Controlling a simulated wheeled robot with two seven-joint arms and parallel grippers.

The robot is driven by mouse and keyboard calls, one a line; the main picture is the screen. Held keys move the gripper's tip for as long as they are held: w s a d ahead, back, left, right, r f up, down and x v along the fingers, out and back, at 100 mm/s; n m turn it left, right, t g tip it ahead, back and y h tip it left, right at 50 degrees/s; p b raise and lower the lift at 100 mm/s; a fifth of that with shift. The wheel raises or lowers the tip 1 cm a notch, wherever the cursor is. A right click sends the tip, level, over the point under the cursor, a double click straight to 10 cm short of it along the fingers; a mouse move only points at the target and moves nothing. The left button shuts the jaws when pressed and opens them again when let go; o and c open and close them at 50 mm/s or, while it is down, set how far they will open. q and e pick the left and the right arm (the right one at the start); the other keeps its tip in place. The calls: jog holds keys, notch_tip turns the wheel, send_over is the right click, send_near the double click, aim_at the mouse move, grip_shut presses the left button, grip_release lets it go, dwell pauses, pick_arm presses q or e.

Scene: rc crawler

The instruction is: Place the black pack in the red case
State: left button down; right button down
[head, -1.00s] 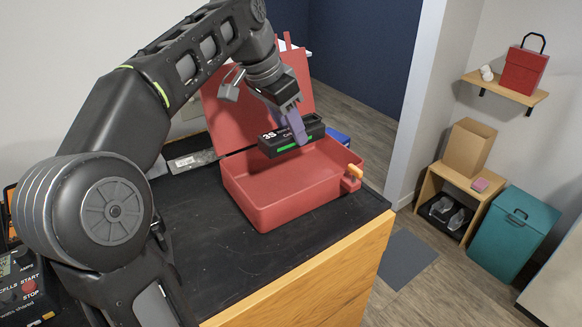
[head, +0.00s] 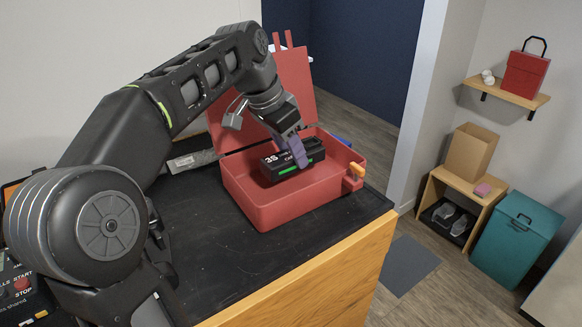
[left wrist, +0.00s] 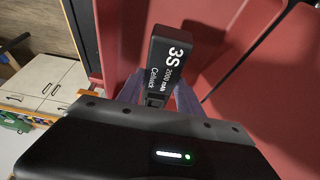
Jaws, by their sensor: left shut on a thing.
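The black pack (head: 284,163), marked "3S" with a green stripe, is in the jaws of my left gripper (head: 297,154). The pack is inside the open red case (head: 262,213), below its rim and towards the back. Whether the pack touches the case floor I cannot tell. In the left wrist view the pack (left wrist: 172,55) stands out between the two purple fingers (left wrist: 158,97), with red case walls (left wrist: 245,40) around it. The case's lid stands up behind it. My right gripper is not in view.
The case sits on a black worktop (head: 215,255) with a wooden front edge. An orange latch (head: 356,168) is on the case's right side. A grey item (head: 190,160) lies behind to the left. A teal bin (head: 515,240) and shelves stand at the far right.

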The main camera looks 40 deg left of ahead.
aim_at(291, 167)
pick_arm(q)
jog(key=shift+f, duration=2.1)
jog(key=shift+f, duration=0.1)
jog(key=c, duration=0.8)
grip_release()
